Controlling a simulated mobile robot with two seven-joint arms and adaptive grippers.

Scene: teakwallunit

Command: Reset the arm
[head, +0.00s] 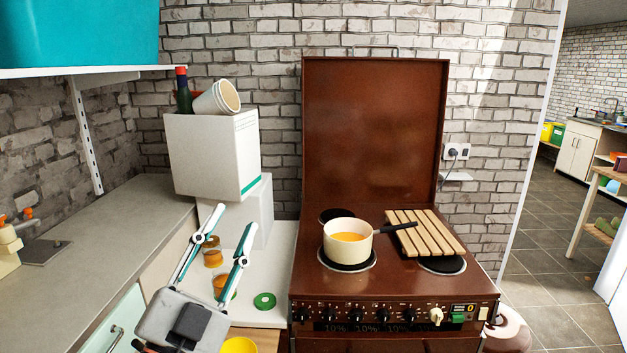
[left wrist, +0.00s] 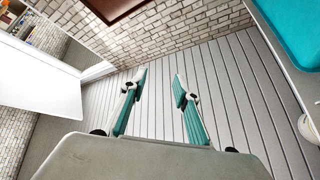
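My left gripper (head: 230,228) is in the lower left of the head view, above the white counter left of the stove. Its two fingers are spread apart with nothing between them. In the left wrist view the gripper (left wrist: 158,78) also shows open and empty, with teal fingers against a grey panelled surface. The left arm itself is mostly out of the head view. My right gripper is not in either view.
A brown stove (head: 330,286) bears a cream pot (head: 347,250) with orange contents and a slatted wooden board (head: 425,232). A shelf (head: 100,72) overhangs the left counter (head: 100,225).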

